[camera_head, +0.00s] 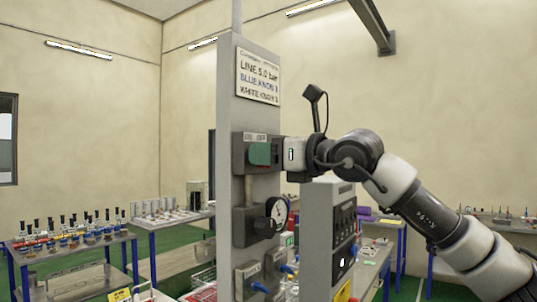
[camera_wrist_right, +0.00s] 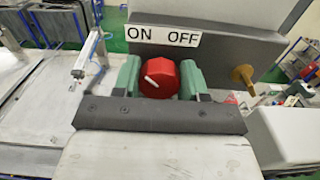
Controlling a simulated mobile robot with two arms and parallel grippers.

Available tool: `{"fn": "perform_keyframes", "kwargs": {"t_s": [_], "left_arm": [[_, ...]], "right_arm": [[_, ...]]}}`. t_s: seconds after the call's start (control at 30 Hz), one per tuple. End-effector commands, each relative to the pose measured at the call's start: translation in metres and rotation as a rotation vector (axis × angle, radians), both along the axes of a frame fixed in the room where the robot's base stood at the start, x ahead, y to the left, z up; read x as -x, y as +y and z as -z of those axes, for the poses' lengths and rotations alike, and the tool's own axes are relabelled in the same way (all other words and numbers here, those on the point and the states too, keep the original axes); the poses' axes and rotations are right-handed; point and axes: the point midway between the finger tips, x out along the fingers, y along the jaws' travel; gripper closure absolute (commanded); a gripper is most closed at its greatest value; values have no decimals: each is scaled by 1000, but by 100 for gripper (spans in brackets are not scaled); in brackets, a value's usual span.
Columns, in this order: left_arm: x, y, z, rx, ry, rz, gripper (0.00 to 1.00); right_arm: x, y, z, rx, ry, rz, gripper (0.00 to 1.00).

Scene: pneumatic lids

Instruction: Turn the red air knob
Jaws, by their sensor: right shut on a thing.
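The red air knob (camera_wrist_right: 159,78) sits in the middle of the right wrist view, below a white ON OFF label (camera_wrist_right: 163,36). A white mark on its face points to the upper left. My right gripper (camera_wrist_right: 158,82) has its green fingers on both sides of the knob, shut on it. In the head view my right gripper (camera_head: 268,154) is at the upper box (camera_head: 240,153) on the grey column, and its green finger hides the knob there. My left gripper is in neither view.
A pressure gauge (camera_head: 277,213) is mounted on the grey column (camera_head: 236,110) below my gripper. A grey control panel (camera_head: 318,235) stands close under my right arm. A brass fitting (camera_wrist_right: 244,78) sticks out right of the knob.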

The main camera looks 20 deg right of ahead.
Motion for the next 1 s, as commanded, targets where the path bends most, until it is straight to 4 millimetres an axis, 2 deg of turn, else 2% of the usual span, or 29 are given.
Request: {"fn": "perform_keyframes", "kwargs": {"t_s": [0.17, 0.37, 0.7, 1.0], "left_arm": [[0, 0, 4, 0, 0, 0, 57], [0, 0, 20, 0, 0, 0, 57], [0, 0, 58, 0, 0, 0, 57], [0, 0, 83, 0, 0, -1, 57]], "right_arm": [[0, 0, 1, -15, 12, 0, 81], [0, 0, 4, -80, 63, -1, 81], [-1, -1, 6, -305, 237, -1, 81], [-2, -2, 5, -529, 413, -1, 81]]}}
